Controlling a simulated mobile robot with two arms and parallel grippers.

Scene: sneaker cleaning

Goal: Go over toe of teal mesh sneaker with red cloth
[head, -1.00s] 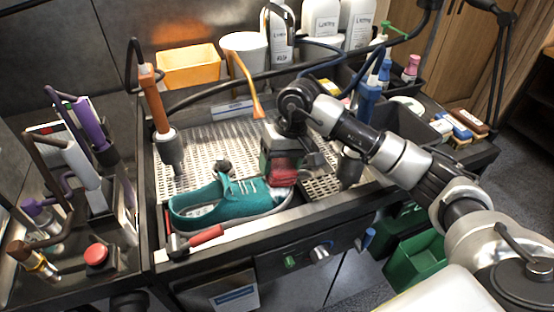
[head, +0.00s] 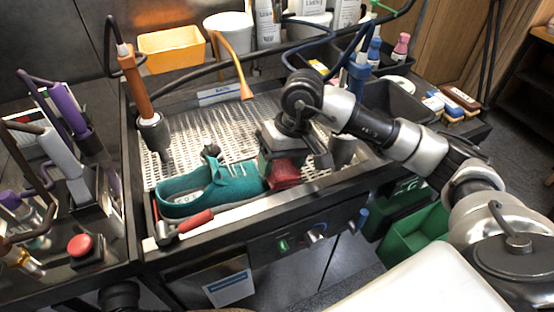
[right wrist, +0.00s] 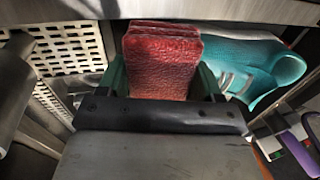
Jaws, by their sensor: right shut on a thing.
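The teal mesh sneaker (head: 212,188) lies on the perforated tray near its front edge, heel opening to the left and toe to the right. My right gripper (head: 284,166) is shut on the folded red cloth (head: 285,175), beside the sneaker's toe. The toe end is partly hidden behind the gripper in the head view. In the right wrist view the red cloth (right wrist: 162,62) sits between the green fingers, and the teal sneaker (right wrist: 245,58) shows behind and to the right of it. I cannot tell whether the cloth touches the toe. My left gripper is not in view.
A red-handled tool (head: 190,224) lies along the front edge by the sneaker. An orange-handled nozzle (head: 136,85) stands at the tray's left. An orange bin (head: 171,50) and white bottles are behind.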

